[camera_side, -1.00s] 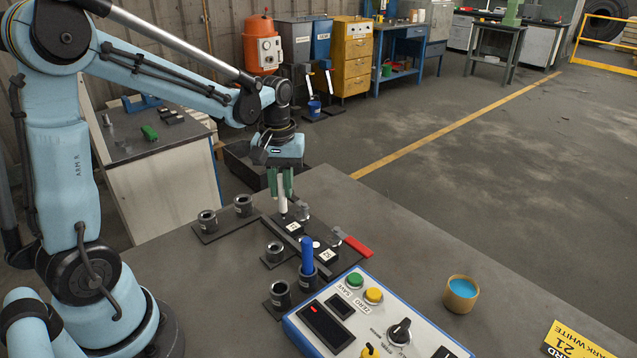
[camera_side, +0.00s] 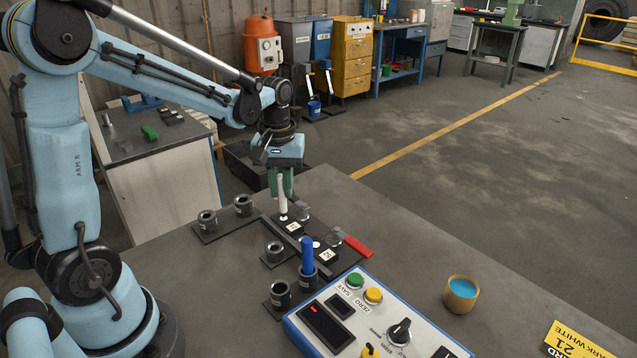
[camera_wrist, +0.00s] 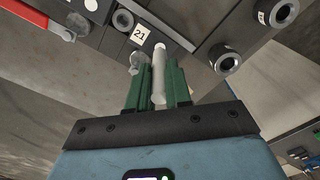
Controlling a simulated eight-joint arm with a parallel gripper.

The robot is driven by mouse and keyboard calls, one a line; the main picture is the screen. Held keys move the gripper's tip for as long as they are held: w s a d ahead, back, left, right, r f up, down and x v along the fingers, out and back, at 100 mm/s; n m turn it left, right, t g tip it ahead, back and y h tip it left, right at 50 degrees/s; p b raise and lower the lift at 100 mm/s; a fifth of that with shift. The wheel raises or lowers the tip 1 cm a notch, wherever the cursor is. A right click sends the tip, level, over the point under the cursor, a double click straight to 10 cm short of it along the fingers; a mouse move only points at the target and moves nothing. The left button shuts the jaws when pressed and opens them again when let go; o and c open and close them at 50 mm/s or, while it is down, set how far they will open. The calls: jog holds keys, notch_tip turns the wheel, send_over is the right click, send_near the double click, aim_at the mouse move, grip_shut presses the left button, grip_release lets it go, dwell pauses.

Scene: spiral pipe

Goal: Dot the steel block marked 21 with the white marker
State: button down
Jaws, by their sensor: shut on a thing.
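My gripper (camera_side: 282,190) has green fingers shut on the white marker (camera_side: 283,204), which points down at the dark fixture. In the wrist view the white marker (camera_wrist: 159,75) stands between the green fingers (camera_wrist: 157,82), its end beside the label 21. The block marked 21 (camera_wrist: 140,34) shows there just left of the marker's end. In the side view the marker's lower end meets or nearly meets the block with a white label (camera_side: 294,227); whether it touches I cannot tell. A white spot shows at that end. A yellow card (camera_side: 575,343) reads 21 and MARK WHITE.
A second labelled block (camera_side: 327,254) with a white round spot sits nearer. A red handle (camera_side: 357,246) lies right of the fixture. A blue marker (camera_side: 307,254) stands in a holder. Dark cups (camera_side: 207,220), a button panel (camera_side: 370,310) and a blue-filled pot (camera_side: 461,293) surround it.

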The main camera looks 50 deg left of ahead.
jog(key=shift+r, duration=3.5)
jog(key=shift+r, duration=0.1)
